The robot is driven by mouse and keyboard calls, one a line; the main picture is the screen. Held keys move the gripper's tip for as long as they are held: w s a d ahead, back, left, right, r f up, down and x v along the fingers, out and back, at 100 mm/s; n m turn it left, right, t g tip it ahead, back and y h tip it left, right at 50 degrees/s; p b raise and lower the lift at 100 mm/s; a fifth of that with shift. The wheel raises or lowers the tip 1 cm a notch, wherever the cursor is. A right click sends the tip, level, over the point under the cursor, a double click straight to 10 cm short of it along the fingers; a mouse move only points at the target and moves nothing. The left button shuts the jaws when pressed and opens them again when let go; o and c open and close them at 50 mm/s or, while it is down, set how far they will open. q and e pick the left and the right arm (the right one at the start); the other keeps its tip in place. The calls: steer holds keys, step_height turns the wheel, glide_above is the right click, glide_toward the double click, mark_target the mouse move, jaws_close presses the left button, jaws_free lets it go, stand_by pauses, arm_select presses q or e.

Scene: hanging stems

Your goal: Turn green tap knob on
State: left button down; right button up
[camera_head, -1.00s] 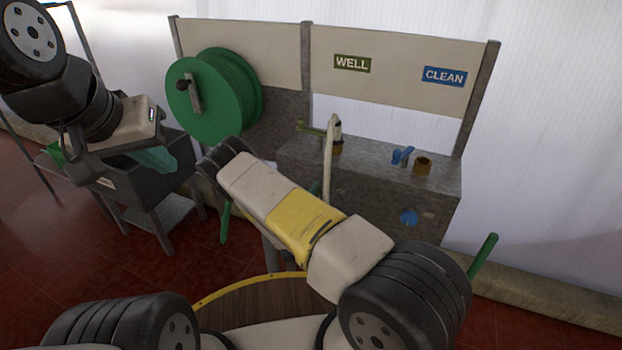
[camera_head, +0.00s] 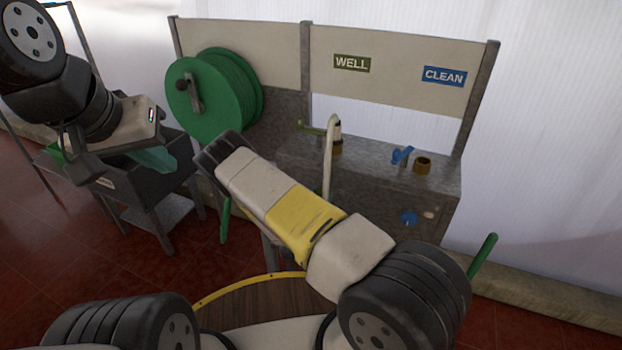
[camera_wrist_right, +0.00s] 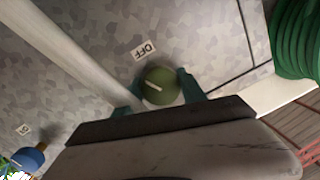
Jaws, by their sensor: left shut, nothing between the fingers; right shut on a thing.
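The green tap knob (camera_wrist_right: 161,87) shows in the right wrist view as a round dial with a pale line, on a grey speckled panel. An OFF label (camera_wrist_right: 145,50) is above it. My right gripper (camera_wrist_right: 160,94) is shut on the knob, with a teal finger on each side. In the head view my right arm hides the knob, and its fingers are out of sight there. My left gripper (camera_head: 150,157) is shut and empty at the left, above the dark bin; its fingers show only partly.
The sink unit carries WELL (camera_head: 351,63) and CLEAN (camera_head: 444,76) signs. A blue tap lever (camera_head: 402,155) and a blue knob (camera_head: 409,218) are at its right. A green hose reel (camera_head: 215,92) hangs at left. A pale pipe (camera_wrist_right: 75,50) runs close beside the green knob.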

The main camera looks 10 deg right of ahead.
steer(key=n, duration=0.6)
steer(key=shift+a+g, duration=0.1)
steer(key=shift+g, duration=0.2)
steer(key=n+h, duration=0.1)
steer(key=n, duration=0.4)
steer(key=shift+g, duration=0.3)
steer(key=o, duration=1.3)
steer(key=shift+o, duration=0.2)
